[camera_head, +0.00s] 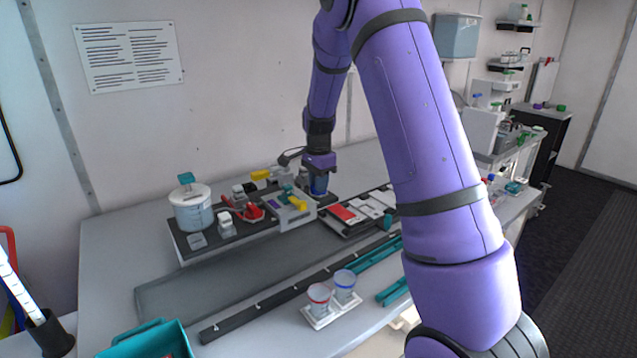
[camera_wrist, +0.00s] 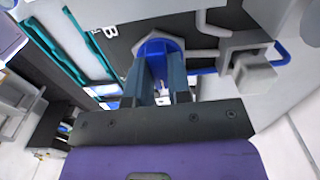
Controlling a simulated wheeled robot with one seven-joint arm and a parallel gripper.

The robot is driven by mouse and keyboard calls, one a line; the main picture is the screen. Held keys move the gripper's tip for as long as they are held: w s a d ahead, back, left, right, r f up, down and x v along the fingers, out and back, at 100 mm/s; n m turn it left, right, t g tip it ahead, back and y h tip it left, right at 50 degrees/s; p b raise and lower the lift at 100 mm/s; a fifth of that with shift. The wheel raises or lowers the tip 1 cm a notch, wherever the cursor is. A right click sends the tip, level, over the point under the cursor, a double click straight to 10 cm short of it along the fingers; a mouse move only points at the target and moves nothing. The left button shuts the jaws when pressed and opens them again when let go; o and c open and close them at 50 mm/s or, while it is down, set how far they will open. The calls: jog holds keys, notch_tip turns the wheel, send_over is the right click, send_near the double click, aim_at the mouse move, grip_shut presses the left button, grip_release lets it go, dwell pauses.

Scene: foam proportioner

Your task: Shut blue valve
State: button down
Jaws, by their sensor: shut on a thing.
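The blue valve (camera_wrist: 158,46) shows in the wrist view as a blue angular piece beside a white letter B on a dark panel. My gripper (camera_wrist: 160,88) reaches down over it, with its two dark fingers shut on it. The fingers hide most of its middle, so I cannot tell how far it is turned. In the head view my gripper (camera_head: 319,172) points down at the far end of the equipment board, and a blue part (camera_head: 319,186) shows just beneath it.
A grey block with a blue loop (camera_wrist: 283,52) stands right of the valve in the wrist view. In the head view, a lidded tank (camera_head: 191,210) and red part (camera_head: 250,213) share the board. Two cups (camera_head: 332,292) stand in front; a teal bin (camera_head: 150,343) is at front left.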

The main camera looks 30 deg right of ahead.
jog(key=shift+n, duration=0.3)
jog(key=n, duration=0.3)
jog(key=shift+n, duration=0.3)
jog(key=n, duration=0.4)
jog(key=shift+n, duration=0.3)
jog(key=n, duration=0.9)
jog(key=c, duration=1.1)
grip_release()
jog(key=shift+o, duration=0.2)
